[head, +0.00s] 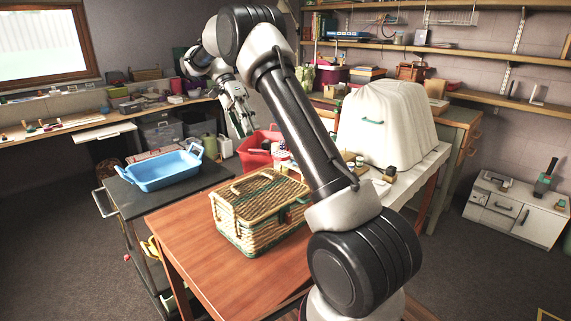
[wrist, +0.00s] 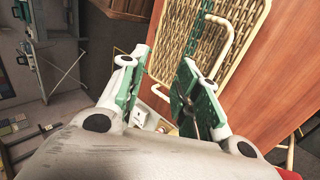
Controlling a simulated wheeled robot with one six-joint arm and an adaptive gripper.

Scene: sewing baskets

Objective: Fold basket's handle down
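The wicker basket (head: 258,222) stands on the wooden table with its lid closed and green trim along its edges. Its pale handle (head: 252,179) shows as a loop at the top; how far it is tilted is hard to tell.
The wooden table (head: 190,240) is clear at the left of the basket. A blue tub (head: 163,172) stands on a dark cart at the left. A red bin (head: 258,150) is behind the basket. A white cloth-covered object (head: 385,130) and small jars stand at the right.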

